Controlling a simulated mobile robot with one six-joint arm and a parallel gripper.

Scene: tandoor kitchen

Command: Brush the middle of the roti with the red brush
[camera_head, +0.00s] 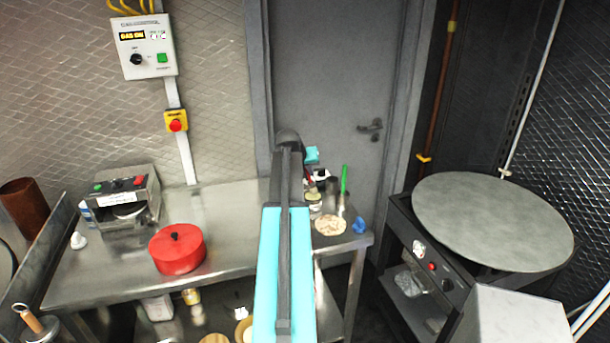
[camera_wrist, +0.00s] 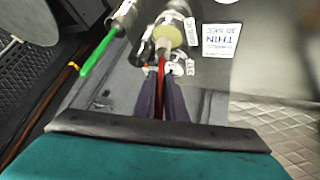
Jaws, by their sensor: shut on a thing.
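My gripper (camera_wrist: 160,88) is shut on the red brush (camera_wrist: 161,73), whose thin red handle runs between the two dark fingers. The brush's far end points at a small jar with a yellowish top (camera_wrist: 168,36). I cannot tell whether its tip is inside or just above. In the head view, my gripper (camera_head: 318,178) is above the table's right end, largely hidden by my arm. The roti (camera_head: 330,225), pale and round with brown spots, lies flat on the table just in front of the jar (camera_head: 314,206). I cannot make out the roti in the wrist view.
A green brush (camera_head: 343,179) stands upright right of the jar. A small blue object (camera_head: 360,226) is at the steel table's (camera_head: 226,210) right edge. A red lidded pot (camera_head: 177,250) and a press-like machine (camera_head: 127,203) stand left. A large round griddle (camera_head: 492,222) is at right.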

